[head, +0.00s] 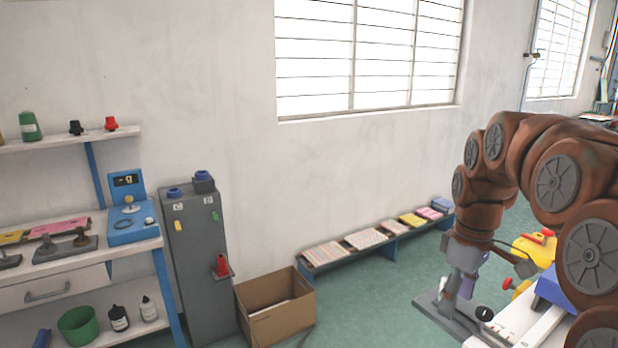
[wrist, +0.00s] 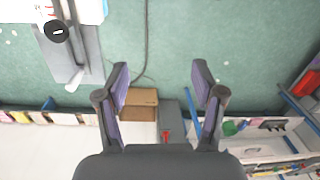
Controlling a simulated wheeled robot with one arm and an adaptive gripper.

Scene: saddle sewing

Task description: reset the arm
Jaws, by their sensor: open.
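My arm reaches in from the right in the head view and bends down. My gripper (wrist: 160,85) shows in the wrist view with its two fingers spread wide apart and nothing between them. In the head view my gripper (head: 462,287) hangs at the lower right, partly hard to make out, above a grey metal base plate (head: 430,303). In the wrist view the plate (wrist: 85,50) lies to the upper left of the fingers, apart from them.
A cardboard box (head: 275,308) stands on the green floor beside a grey cabinet (head: 195,260). Shelves (head: 75,245) with tools stand at left. A low bench (head: 375,240) with stacked sheets runs along the wall. A yellow machine (head: 535,252) is behind my arm. Floor between bench and plate is clear.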

